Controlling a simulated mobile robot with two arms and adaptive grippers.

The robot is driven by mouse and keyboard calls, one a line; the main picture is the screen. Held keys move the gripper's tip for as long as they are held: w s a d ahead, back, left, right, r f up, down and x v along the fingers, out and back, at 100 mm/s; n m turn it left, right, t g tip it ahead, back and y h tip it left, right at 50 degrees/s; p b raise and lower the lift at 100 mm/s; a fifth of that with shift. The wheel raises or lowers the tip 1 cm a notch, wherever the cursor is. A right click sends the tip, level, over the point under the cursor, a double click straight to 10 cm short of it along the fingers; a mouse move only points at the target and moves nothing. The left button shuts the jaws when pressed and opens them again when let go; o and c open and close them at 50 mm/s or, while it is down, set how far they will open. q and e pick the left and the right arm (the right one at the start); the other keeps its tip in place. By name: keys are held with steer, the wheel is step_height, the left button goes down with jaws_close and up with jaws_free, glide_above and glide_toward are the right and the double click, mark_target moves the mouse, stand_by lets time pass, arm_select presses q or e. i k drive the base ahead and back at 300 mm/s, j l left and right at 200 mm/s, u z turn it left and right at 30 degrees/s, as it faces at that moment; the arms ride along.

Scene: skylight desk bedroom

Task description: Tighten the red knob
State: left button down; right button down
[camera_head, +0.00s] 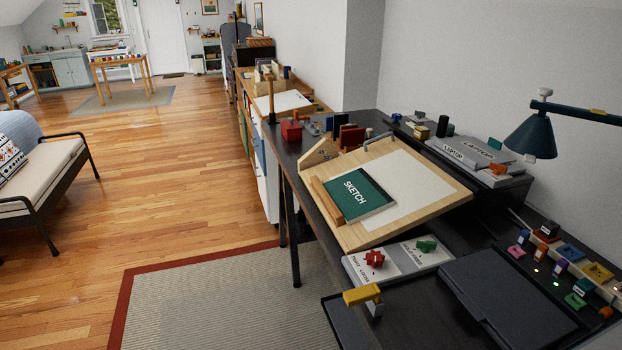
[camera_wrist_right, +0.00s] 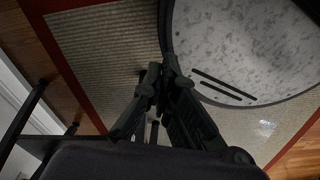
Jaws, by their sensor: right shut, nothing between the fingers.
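The red knob (camera_head: 374,259) sits on a pale labelled panel (camera_head: 406,277) at the front of the dark desk, in the head view. A green knob (camera_head: 426,245) sits on the same panel to its right. The small label text is too blurred to read. My right gripper (camera_wrist_right: 163,78) shows only in the right wrist view. Its fingers are together and empty, above the rug and away from the knob. The knob does not show in that view. My left gripper is in neither view.
A tilted wooden drawing board (camera_head: 440,190) with a green sketch book (camera_head: 359,190) stands behind the panel. A yellow-topped piece (camera_head: 361,294) is near the desk's front edge. A dark closed laptop-like slab (camera_head: 510,303) lies right of the panel. A lamp (camera_head: 532,137) overhangs the right side.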

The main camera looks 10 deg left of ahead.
mark_target(374, 259)
steer(key=z, duration=1.15)
steer(key=j+z, duration=0.3)
steer(key=z, duration=0.15)
steer(key=j+z, duration=0.7)
steer(key=z, duration=0.15)
steer(key=k+j+z, duration=0.1)
steer(key=j+z, duration=0.3)
steer(key=k+j+z, duration=0.15)
steer(key=z, duration=0.3)
steer(key=k+j+z, duration=0.4)
steer(key=k, duration=0.45)
steer(key=k+u, duration=1.05)
steer(key=k+l+u, duration=0.15)
steer(key=l+u, duration=0.25)
steer(key=k+l+u, duration=0.2)
steer(key=u, duration=0.2)
steer(key=k+l+u, duration=0.25)
steer(key=u, duration=0.15)
